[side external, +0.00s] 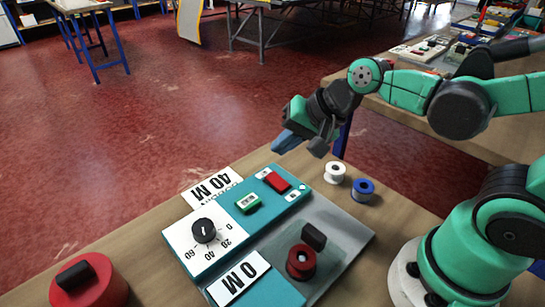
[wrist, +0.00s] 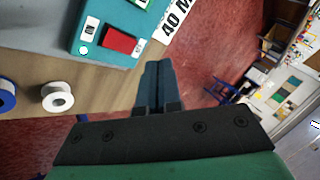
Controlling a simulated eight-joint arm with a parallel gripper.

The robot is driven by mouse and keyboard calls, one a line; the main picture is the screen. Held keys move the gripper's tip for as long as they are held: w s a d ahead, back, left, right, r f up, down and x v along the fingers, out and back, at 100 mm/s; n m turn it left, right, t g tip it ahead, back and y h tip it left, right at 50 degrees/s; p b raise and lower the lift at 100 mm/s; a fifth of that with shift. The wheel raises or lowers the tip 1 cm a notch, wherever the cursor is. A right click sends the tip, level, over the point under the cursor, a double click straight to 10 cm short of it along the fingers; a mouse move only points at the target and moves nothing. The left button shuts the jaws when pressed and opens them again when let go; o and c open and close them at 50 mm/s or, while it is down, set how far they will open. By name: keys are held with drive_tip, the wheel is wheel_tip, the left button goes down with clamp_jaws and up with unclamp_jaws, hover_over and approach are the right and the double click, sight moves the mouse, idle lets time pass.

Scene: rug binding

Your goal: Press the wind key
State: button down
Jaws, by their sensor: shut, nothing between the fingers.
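The teal control panel (side external: 225,245) lies on the wooden bench. It carries a green key (side external: 248,202) and a red key (side external: 278,181); their labels are too small to read, so I cannot tell which is the wind key. The red key also shows in the wrist view (wrist: 121,40), and part of the green key is cut off at the top edge. A black dial (side external: 204,230) sits on a white scale. My gripper (side external: 288,142) is shut and empty, raised beyond the panel's far end, apart from both keys. Its blue fingers are together in the wrist view (wrist: 158,66).
A white spool (side external: 335,172) and a blue spool (side external: 363,189) stand right of the panel. A red spool with a black part (side external: 302,262) sits on the grey plate (side external: 345,240). A red round thing (side external: 88,285) is at front left. White cards (side external: 212,186) stand at the panel.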

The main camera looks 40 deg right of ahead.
drive_tip(key=s+d+n+h, duration=0.1)
drive_tip(key=n, duration=0.2)
drive_tip(key=d+r+n+h, duration=0.1)
drive_tip(key=d+n, duration=0.1)
drive_tip(key=s+d+n, duration=0.1)
drive_tip(key=n, duration=0.2)
drive_tip(key=shift+s+d+r+n+h, duration=0.2)
drive_tip(key=shift+s+d+n+h, duration=0.1)
drive_tip(key=shift+s+h, duration=0.1)
wheel_tip(320, 180, up, 4)
drive_tip(key=g, duration=0.7)
hover_over(247, 199)
drive_tip(key=shift+r, duration=0.2)
wheel_tip(247, 199, down, 14)
